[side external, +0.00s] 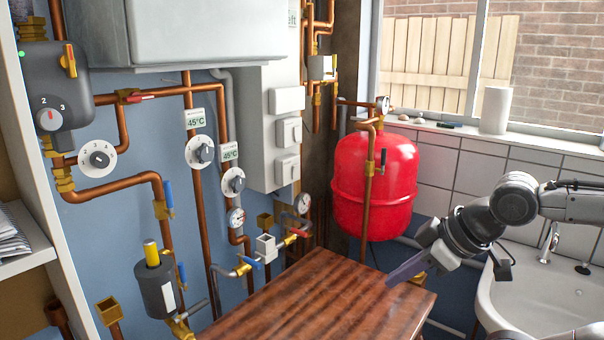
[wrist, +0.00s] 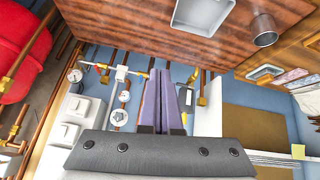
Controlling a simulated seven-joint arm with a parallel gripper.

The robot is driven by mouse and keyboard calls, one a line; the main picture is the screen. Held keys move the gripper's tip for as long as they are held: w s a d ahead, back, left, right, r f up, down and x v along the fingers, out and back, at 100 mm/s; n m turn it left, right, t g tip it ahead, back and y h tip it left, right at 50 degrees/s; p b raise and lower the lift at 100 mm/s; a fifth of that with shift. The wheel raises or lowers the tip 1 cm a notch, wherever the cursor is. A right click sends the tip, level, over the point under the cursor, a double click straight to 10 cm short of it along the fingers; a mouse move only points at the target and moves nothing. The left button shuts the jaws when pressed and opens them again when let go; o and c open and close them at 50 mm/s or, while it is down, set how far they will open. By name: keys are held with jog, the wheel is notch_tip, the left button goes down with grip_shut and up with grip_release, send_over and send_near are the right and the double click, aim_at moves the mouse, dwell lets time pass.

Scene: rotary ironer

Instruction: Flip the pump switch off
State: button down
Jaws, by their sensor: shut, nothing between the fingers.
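Three white rocker switches sit in a column on a pale grey panel, with a top switch (side external: 287,100), a middle switch (side external: 288,131) and a bottom switch (side external: 287,169). No readable label shows which one is for the pump. Two of the white switches also show at the left of the wrist view (wrist: 74,107). My gripper (side external: 391,281) is shut and empty, with purple fingers. It is over the right end of the wooden table, well apart from and to the right of the switches. The fingers also show in the wrist view (wrist: 167,80).
The wooden table (side external: 310,300) is largely bare in the side view. A red tank (side external: 374,185) hangs between the switch panel and my arm. Copper pipes (side external: 196,220) with valves and dials run along the blue wall. A white sink (side external: 520,290) is at the right.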

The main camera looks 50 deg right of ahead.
jog(key=w+d+r+n+t+y, duration=0.1)
jog(key=w+d+r+n+t, duration=0.2)
jog(key=w+r+n+t, duration=0.8)
jog(key=w+d+r+n+t, duration=0.1)
jog(key=w+d+r+n, duration=0.3)
jog(key=w+r, duration=0.95)
jog(key=w+d+f+n+t+y, duration=0.1)
jog(key=w+d+f+n+y, duration=0.3)
jog(key=w+d+f, duration=0.6)
jog(key=s+d+f+m+h, duration=0.1)
jog(key=s+d+f+h, duration=0.1)
jog(key=d+f, duration=0.5)
jog(key=s+d+f+m+g+h, duration=0.1)
jog(key=s+d+f+h, duration=0.1)
jog(key=d+f, duration=0.5)
notch_tip(320, 180, down, 4)
jog(key=shift+d+r+m+h, duration=0.15)
jog(key=shift+d+m+h, duration=0.15)
jog(key=shift+h, duration=0.1)
jog(key=shift+s+a, duration=0.1)
